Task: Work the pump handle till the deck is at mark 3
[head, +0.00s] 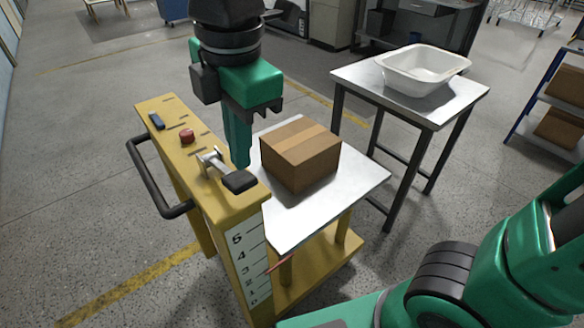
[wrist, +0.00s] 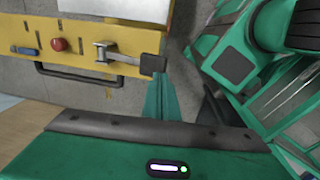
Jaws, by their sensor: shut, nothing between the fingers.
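The pump handle (head: 213,165) is a short metal lever with a black grip (head: 240,181) at the top of the yellow lift cart (head: 160,115). The lever and grip also show in the wrist view (wrist: 152,64). My gripper (head: 239,163) is shut and empty, pointing down close to the black grip; contact cannot be told. In the wrist view its fingers (wrist: 166,95) are just beyond the grip's end. The silver deck (head: 300,228) carries a cardboard box (head: 300,153). A red pointer (head: 279,264) meets the number scale (head: 250,262) around 2 to 3; its exact reading is unclear.
A red button (head: 187,136) and a blue switch (head: 156,120) are on the cart top, with a dark push bar (head: 150,180) at its left. A metal table (head: 350,78) with a white tub (head: 420,70) stands behind right. Floor at left is clear.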

